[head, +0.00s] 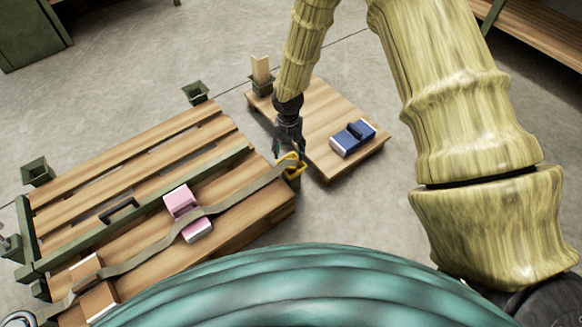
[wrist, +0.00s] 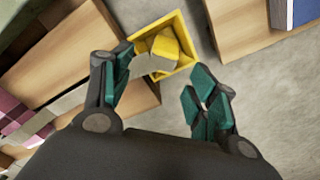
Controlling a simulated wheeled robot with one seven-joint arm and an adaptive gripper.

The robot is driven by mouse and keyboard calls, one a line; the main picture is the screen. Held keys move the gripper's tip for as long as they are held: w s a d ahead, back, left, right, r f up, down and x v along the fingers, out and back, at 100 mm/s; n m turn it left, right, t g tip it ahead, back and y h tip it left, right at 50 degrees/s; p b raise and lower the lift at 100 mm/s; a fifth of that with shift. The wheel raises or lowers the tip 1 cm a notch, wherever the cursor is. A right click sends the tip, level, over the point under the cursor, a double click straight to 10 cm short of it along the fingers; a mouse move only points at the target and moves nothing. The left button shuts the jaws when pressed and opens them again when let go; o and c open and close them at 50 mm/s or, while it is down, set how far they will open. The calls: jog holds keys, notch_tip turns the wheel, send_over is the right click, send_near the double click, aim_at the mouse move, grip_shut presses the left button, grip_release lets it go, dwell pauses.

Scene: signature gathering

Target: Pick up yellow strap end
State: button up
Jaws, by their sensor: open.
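The yellow strap end (head: 291,164) is at the right corner of the slatted wooden pallet, at the end of a grey-olive strap (head: 240,197). In the wrist view it shows as a yellow square frame (wrist: 187,36) with a yellow piece inside, just beyond my fingertips. My gripper (head: 284,151) points down, close above the strap end. In the wrist view my gripper (wrist: 160,85) is open, with teal finger pads apart and nothing between them. The frames do not show clearly whether a finger touches the strap end.
The pallet (head: 120,152) carries a pink-and-white box (head: 182,203) under the strap and a brown-and-white box (head: 95,292). Bare floor lies between pallet and table.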

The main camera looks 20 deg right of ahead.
aim_at(291, 161)
jog(key=shift+d+f+b, duration=0.15)
jog(key=shift+f+b, duration=0.85)
jog(key=shift+f, duration=0.3)
jog(key=shift+d+f+b, duration=0.15)
jog(key=shift+f+b, duration=0.8)
jog(key=shift+f, duration=0.35)
jog(key=c, duration=1.2)
jog(key=shift+r, duration=0.1)
jog(key=shift+c, duration=0.2)
